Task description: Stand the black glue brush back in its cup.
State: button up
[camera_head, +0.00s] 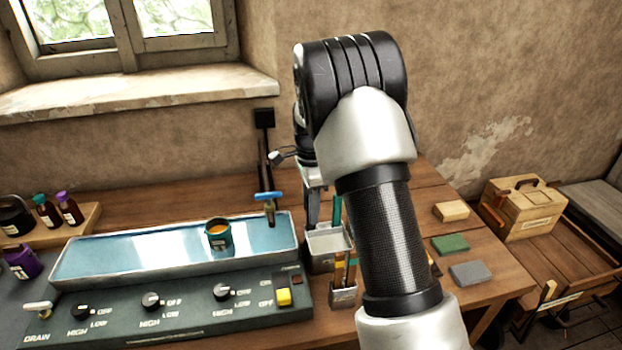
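My gripper (322,212) points down above a pale grey square container (324,262) at the right end of the sink. One dark finger shows; the other side is partly hidden by my arm, and I cannot make out whether it holds anything. A teal upright strip (337,208) shows beside the finger; I cannot tell what it belongs to. A small grey cup (343,297) in front of the container holds thin upright handles (345,268), some orange. I cannot pick out the black glue brush for sure.
A shallow tray of bluish water (130,262) holds a dark green cup with orange contents (217,236). A control panel with knobs (185,300) lies in front. Yellow (451,211), green (450,244) and grey blocks (470,273) lie right of my arm. A wooden box (522,212) stands beyond.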

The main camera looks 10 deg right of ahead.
notch_tip(320, 180, up, 15)
jog(key=s+r+n+t+p, duration=0.1)
jog(key=s+r+n+p, duration=0.15)
jog(key=s+r, duration=0.45)
jog(key=s+r+n+t, duration=0.1)
jog(key=s+n+t, duration=0.1)
jog(key=s+n, duration=0.5)
jog(key=s+r+n+t+p, duration=0.1)
jog(key=s+n, duration=0.6)
jog(key=s, duration=1)
jog(key=shift+r+n+t, duration=0.35)
jog(key=shift+t, duration=0.45)
